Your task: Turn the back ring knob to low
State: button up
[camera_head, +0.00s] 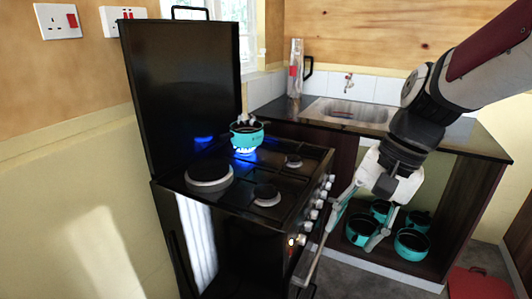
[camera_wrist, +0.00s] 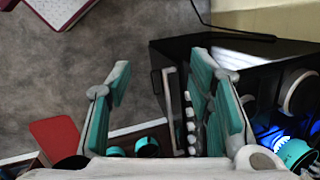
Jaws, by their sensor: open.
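The black stove (camera_head: 230,215) stands left of centre with its lid raised. A row of several pale knobs (camera_head: 318,203) runs along its front edge; the row also shows in the wrist view (camera_wrist: 190,125), partly beside my right finger. I cannot tell which one is the back ring knob or read its marks. A blue flame (camera_head: 244,152) burns at the back ring under a turquoise pot (camera_head: 247,137). My gripper (camera_head: 354,228) is open and empty, with turquoise finger pads, in front of the knobs and apart from them. It also shows in the wrist view (camera_wrist: 160,72).
A long handle bar (camera_head: 318,258) runs along the stove's front below the knobs. A counter with a sink (camera_head: 350,112) stands behind to the right, with several turquoise pots (camera_head: 412,244) on its lower shelf. A red box (camera_head: 476,284) lies at lower right.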

jog(key=w+d+f+m+y+b, duration=0.2)
jog(key=w+f+m+y+b, duration=0.25)
jog(key=w+f, duration=0.6)
jog(key=m+t+y+b, duration=0.8)
jog(key=m+b, duration=0.2)
jog(key=m, duration=0.4)
send_near(314, 215)
jog(key=w+b+x, duration=0.1)
jog(key=b+x, duration=0.1)
jog(key=x, duration=0.6)
jog(key=shift+w+d+f, duration=0.15)
jog(key=shift+d+f, duration=0.05)
jog(key=shift+f, duration=0.25)
grip_shut()
